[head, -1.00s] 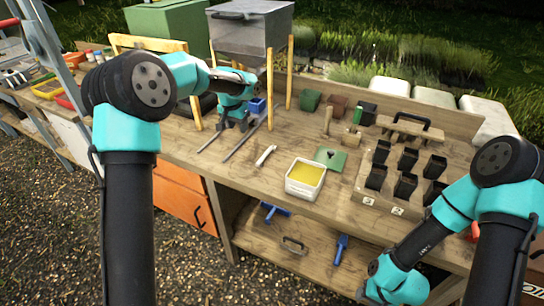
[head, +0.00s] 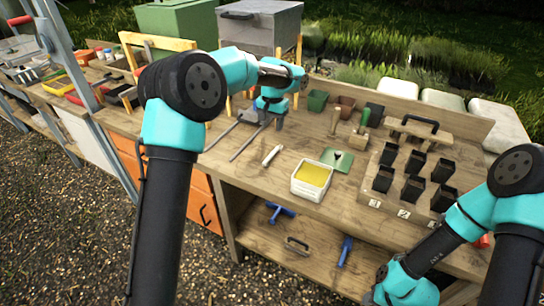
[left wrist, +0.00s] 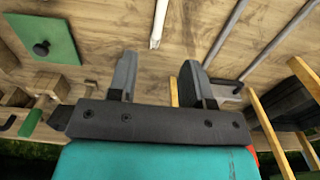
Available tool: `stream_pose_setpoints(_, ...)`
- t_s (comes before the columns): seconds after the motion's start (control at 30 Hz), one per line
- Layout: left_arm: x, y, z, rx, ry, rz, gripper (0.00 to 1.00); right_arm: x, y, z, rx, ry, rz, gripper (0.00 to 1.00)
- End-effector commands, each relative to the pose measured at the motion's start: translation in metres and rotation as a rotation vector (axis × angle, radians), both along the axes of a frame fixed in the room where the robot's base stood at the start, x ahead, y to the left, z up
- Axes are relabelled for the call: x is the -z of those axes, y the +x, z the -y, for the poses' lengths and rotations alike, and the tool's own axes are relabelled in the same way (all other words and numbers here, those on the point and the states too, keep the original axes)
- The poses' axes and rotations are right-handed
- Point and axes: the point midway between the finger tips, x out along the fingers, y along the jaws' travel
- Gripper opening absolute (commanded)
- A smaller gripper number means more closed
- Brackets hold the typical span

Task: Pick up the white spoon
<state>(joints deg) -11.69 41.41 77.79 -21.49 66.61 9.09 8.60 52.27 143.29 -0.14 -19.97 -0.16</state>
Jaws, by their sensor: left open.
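The white spoon (head: 272,155) lies on the wooden bench, left of a white tub with yellow contents (head: 311,180). Only a narrow white piece of the spoon (left wrist: 158,22) shows at the top of the left wrist view, roughly in line with the gap between my fingers. My left gripper (head: 271,120) is above the bench, behind the spoon in the head view. Its two fingers (left wrist: 157,68) are apart with nothing between them. My right arm is at the lower right of the head view, and its fingers are not visible.
Two thin grey rods (head: 247,143) lie left of the spoon. A green plate with a dark knob (head: 337,160) lies to the right, with several black pots (head: 415,160) beyond it. A grey box on wooden posts (head: 262,25) stands behind my left arm.

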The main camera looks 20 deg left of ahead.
Motion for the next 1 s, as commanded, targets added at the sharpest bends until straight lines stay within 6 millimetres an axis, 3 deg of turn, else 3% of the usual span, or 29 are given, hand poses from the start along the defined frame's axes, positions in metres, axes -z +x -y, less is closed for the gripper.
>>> stream_pose_setpoints(0.3, 0.056, -0.001, 0.0, 0.0, 0.001, -0.003, 0.46, 0.0, 0.0, 0.0, 0.0, 0.0, 0.0, 0.43)
stream_pose_setpoints(0.5, 0.083, 0.0, 0.0, 0.0, -0.001, -0.001, 0.46, 0.0, 0.0, 0.0, 0.0, 0.0, 0.0, 0.43)
stream_pose_setpoints(1.0, 0.093, -0.001, 0.0, 0.0, -0.001, 0.0, 0.46, 0.0, 0.0, 0.0, 0.0, 0.0, 0.0, 0.43)
